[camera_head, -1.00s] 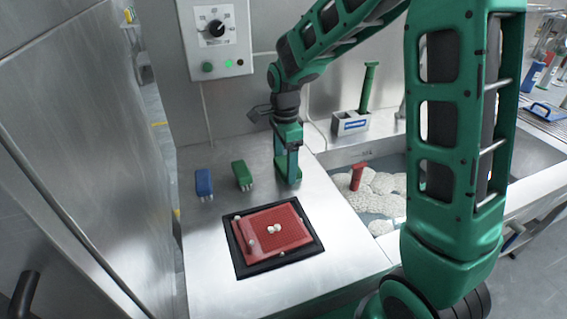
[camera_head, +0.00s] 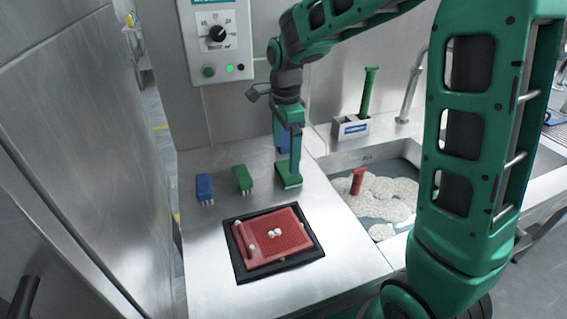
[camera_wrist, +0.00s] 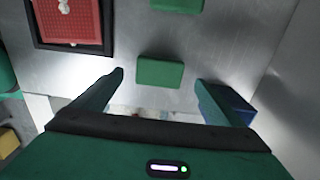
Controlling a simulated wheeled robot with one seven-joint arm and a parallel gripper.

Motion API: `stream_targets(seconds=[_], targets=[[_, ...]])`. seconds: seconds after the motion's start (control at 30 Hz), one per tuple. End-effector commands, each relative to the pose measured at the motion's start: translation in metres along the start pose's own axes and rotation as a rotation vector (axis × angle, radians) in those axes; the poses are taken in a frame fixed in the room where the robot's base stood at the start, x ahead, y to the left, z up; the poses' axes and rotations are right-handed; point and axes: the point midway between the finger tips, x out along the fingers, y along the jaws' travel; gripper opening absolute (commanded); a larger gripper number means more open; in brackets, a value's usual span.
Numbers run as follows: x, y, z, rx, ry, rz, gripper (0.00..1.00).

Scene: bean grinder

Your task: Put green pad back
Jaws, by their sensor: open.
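A green pad (camera_head: 288,181) lies on the steel counter below my gripper. It also shows in the wrist view as a green block (camera_wrist: 160,72) between and beyond the fingertips. My gripper (camera_head: 290,155) is open, with its two fingers (camera_wrist: 160,79) apart and nothing between them. It points down above the pad. A second green block with pins (camera_head: 242,178) lies to the left. It shows partly at the top of the wrist view (camera_wrist: 178,4).
A blue pinned block (camera_head: 204,187) lies at the left. Another blue thing (camera_head: 284,138) stands behind my gripper, partly hidden. A red grid plate in a black frame (camera_head: 240,263) is in front. A sink (camera_head: 330,163) with white material lies to the right.

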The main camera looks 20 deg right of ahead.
Motion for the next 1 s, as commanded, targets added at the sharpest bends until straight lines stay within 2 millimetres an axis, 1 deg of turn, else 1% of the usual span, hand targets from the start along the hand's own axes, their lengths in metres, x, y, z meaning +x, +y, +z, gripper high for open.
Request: stream_targets(seconds=[0.03,0.1,0.2,0.3,0.43,0.67,0.77,0.83,0.87,0.9,0.97,1.0], targets=[[-0.012,-0.001,0.0,0.0,-0.001,-0.005,0.92],[-0.024,-0.001,0.0,0.001,0.0,-0.004,0.92],[-0.039,-0.001,0.0,0.001,0.0,-0.003,0.92],[-0.049,-0.001,0.0,0.001,0.0,-0.002,0.92],[-0.056,0.0,0.0,0.001,0.0,0.0,0.92],[-0.058,0.002,-0.004,-0.005,0.001,0.0,0.92],[-0.06,0.014,-0.02,-0.045,0.007,-0.002,0.92],[-0.062,0.03,-0.039,-0.104,0.014,-0.003,0.92],[-0.063,0.039,-0.05,-0.135,0.017,-0.003,0.92],[-0.064,0.053,-0.065,-0.183,0.022,-0.002,0.92],[-0.065,0.076,-0.086,-0.26,0.027,0.0,0.92],[-0.065,0.092,-0.1,-0.314,0.029,0.002,0.92]])
